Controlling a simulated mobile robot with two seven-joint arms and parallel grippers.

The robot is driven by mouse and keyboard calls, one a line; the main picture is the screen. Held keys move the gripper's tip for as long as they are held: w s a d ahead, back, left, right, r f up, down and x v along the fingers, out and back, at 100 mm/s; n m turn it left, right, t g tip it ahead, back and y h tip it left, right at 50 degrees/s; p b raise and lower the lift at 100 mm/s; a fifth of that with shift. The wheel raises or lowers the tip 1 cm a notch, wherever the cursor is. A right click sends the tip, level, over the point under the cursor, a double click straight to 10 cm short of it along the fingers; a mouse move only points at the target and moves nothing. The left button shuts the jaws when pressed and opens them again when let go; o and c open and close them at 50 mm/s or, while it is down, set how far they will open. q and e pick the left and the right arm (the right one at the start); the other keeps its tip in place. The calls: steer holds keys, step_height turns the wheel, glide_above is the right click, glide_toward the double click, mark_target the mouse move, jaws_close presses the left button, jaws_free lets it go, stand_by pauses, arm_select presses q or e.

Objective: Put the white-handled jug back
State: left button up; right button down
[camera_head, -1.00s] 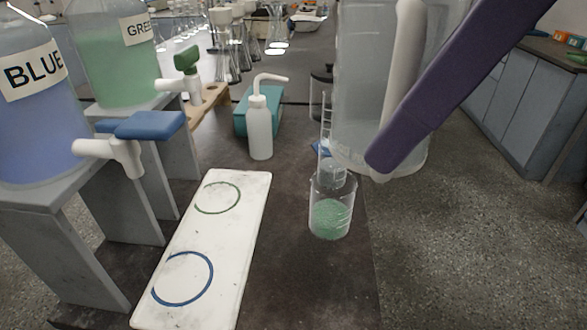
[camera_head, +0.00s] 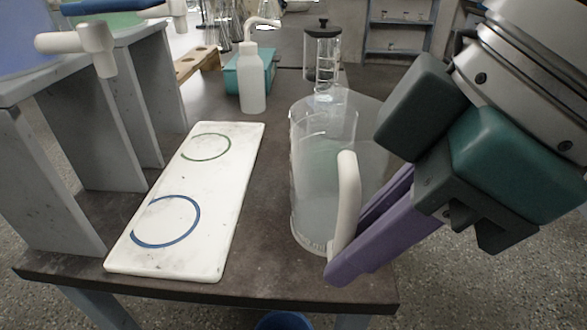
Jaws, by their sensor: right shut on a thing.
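The white-handled jug (camera_head: 312,170) is a large clear vessel with a white handle (camera_head: 347,200) on its right side. It is upright over the right front part of the dark table; I cannot tell whether its base touches the tabletop. My right gripper (camera_head: 345,262) has purple fingers and is shut on the jug's handle, coming in from the right. The jug looks empty or holds only clear contents. My left gripper is not in view.
A white board (camera_head: 225,180) with a green and a blue ring lies left of the jug. A white squeeze bottle (camera_head: 252,82), a teal box (camera_head: 232,76) and a glass cylinder (camera_head: 325,65) stand behind. Grey stands (camera_head: 40,165) line the left. The table's front edge (camera_head: 250,292) is close.

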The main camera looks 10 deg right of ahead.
step_height(320, 180, down, 4)
steer(key=shift+f+b, duration=0.25)
steer(key=shift+b, duration=0.55)
steer(key=shift+f, duration=0.1)
steer(key=c, duration=1.3)
jaws_free()
steer(key=shift+f, duration=0.1)
steer(key=o, duration=0.4)
